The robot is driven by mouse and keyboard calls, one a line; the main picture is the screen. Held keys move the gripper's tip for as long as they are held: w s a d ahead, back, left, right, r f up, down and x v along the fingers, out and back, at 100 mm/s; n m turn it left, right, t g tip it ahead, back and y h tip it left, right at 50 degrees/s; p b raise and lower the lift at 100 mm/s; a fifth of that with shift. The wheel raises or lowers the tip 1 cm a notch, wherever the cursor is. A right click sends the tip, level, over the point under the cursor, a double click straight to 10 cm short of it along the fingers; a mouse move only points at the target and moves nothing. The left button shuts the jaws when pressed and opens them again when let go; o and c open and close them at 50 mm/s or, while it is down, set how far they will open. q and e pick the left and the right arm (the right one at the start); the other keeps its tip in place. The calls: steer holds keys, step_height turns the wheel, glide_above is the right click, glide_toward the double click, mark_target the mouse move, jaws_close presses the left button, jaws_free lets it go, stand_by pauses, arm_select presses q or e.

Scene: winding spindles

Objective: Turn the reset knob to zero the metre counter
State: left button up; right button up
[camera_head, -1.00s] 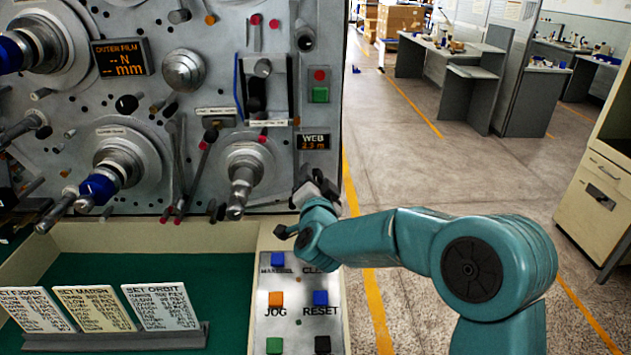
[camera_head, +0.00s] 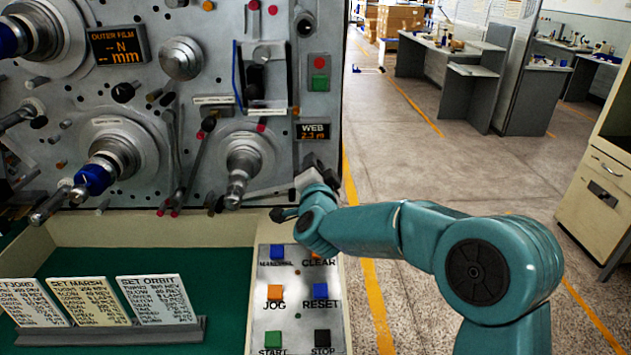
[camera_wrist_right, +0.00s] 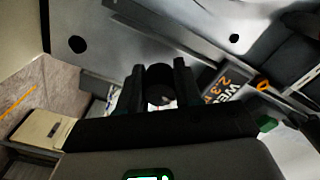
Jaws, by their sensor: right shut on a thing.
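My right gripper (camera_head: 311,166) is at the lower right edge of the machine panel, just below the metre counter (camera_head: 313,131), a small black display reading WEB and about 2.3 m. In the right wrist view the two dark fingers (camera_wrist_right: 158,82) are shut on a round black knob (camera_wrist_right: 159,84), one finger on each side. The counter also shows there (camera_wrist_right: 228,80), tilted, right of the fingers. My left gripper is not in view.
A sloped button panel (camera_head: 262,337) lies below, with buttons labelled CLEAR, JOG, RESET, START and STOP. Spindles (camera_head: 240,172) and rods stick out of the machine on the left. Label cards (camera_head: 155,300) stand on a green surface. Open floor is to the right.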

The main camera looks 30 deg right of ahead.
steer(key=m+b, duration=0.6)
steer(key=b, duration=0.1)
steer(key=shift+f, duration=0.25)
steer(key=shift+r+m, duration=0.15)
steer(key=shift+m, duration=0.35)
steer(key=m+b, duration=0.7)
steer(key=shift+m+b, duration=0.5)
steer(key=shift+m, duration=0.4)
